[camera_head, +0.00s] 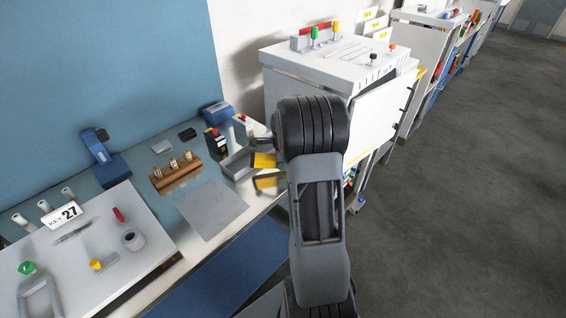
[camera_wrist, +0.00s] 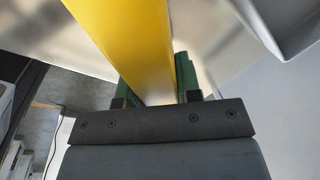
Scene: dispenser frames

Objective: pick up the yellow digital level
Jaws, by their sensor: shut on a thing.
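The yellow digital level (camera_head: 264,160) shows near the back right part of the bench, just left of my arm. A second yellow patch shows just below it; I cannot tell whether it is a reflection. In the wrist view the level (camera_wrist: 128,32) runs as a broad yellow bar between the green fingers of my gripper (camera_wrist: 156,82). My gripper is shut on the level. Its near end is at the fingers and its far end runs out of the top of the picture. In the head view my arm hides the gripper and part of the level.
A grey open tray (camera_head: 238,163) stands close left of the level. A wooden block with several small items (camera_head: 176,174) and a grey mat (camera_head: 212,208) lie further left. A white cabinet (camera_head: 335,62) stands behind my arm. The floor on the right is clear.

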